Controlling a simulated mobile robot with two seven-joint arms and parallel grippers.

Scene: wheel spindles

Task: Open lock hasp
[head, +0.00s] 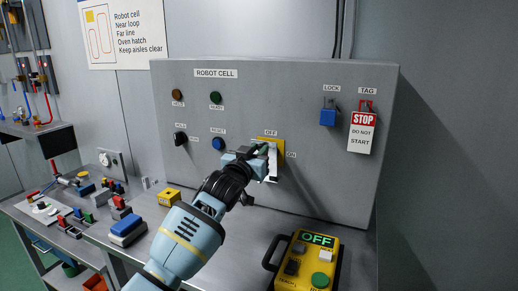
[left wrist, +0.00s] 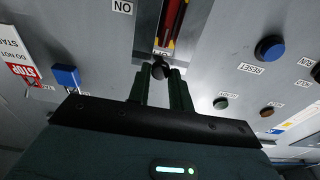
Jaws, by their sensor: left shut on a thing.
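My left gripper (head: 262,150) is at the main switch on the grey ROBOT CELL panel, in front of its yellow plate (head: 272,141). In the left wrist view its fingers (left wrist: 161,78) are shut on a small dark knob (left wrist: 160,69). Just beyond the knob a red bar (left wrist: 172,22) shows against yellow in the switch slot; I cannot tell whether it is the hasp. A blue padlock (head: 328,117) hangs under the LOCK label, and a red bracket (head: 366,105) is above the STOP tag (head: 361,131). My right gripper is not in view.
A blue RESET button (head: 218,143) and a black selector (head: 180,138) are left of the switch. A yellow box with an OFF display (head: 316,239) stands on the bench below. Several small blocks and devices lie at left. The panel's lower right is clear.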

